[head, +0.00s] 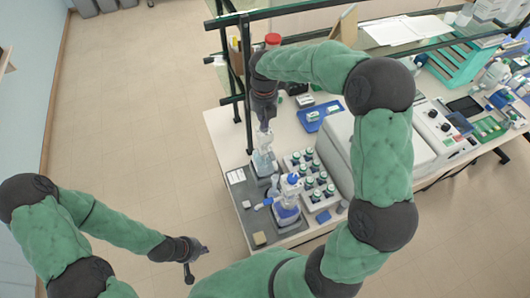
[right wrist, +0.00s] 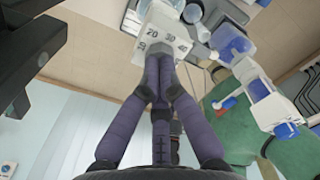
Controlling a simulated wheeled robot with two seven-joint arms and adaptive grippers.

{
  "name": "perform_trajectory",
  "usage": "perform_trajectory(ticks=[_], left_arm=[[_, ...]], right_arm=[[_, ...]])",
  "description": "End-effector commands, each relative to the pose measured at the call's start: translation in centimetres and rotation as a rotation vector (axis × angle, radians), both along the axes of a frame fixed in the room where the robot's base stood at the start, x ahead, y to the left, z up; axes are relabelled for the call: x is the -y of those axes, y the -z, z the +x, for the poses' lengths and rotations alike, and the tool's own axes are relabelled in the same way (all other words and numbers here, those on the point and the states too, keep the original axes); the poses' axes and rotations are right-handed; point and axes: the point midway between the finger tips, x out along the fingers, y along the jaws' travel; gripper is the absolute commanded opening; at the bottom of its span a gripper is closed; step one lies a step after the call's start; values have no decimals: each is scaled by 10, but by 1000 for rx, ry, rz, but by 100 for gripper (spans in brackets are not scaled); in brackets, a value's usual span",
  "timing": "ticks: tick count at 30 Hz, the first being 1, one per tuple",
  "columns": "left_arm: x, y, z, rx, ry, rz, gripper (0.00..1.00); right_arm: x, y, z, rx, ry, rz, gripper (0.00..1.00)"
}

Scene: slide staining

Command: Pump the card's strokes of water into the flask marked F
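A white-topped dispenser (head: 265,138) on a clear bottle (head: 264,163) stands at the left end of the bench; its white block with numbers (right wrist: 153,47) shows in the right wrist view. My right gripper (head: 264,122) is directly above this dispenser, pointing down. Its fingers (right wrist: 164,62) come together at the white block, and I see nothing clearly held between them. A second, blue-and-white dispenser (head: 289,185) stands nearer; it also shows in the right wrist view (right wrist: 250,80). A white card (head: 236,176) lies beside them, unreadable. No mark F is legible. My left gripper (head: 198,262) is open and empty, off the bench.
A rack of several dark-capped bottles (head: 308,173) stands right of the dispensers. A blue tray (head: 318,116) lies behind it. A large white machine (head: 335,140) fills the bench further right. A shelf rail (head: 245,80) runs overhead.

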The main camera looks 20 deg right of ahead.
Motion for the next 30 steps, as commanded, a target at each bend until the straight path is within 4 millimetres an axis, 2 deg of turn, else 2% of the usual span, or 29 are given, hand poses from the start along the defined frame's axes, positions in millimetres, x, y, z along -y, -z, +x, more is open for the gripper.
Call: perform_trajectory(ticks=[11,30], left_arm=[[0,-1,0,0,0,0,0],[0,-31,0,0,0,0,0]], right_arm=[[-1,2,-2,-9,-2,0,0],[0,-38,-1,-4,-1,0,0]])
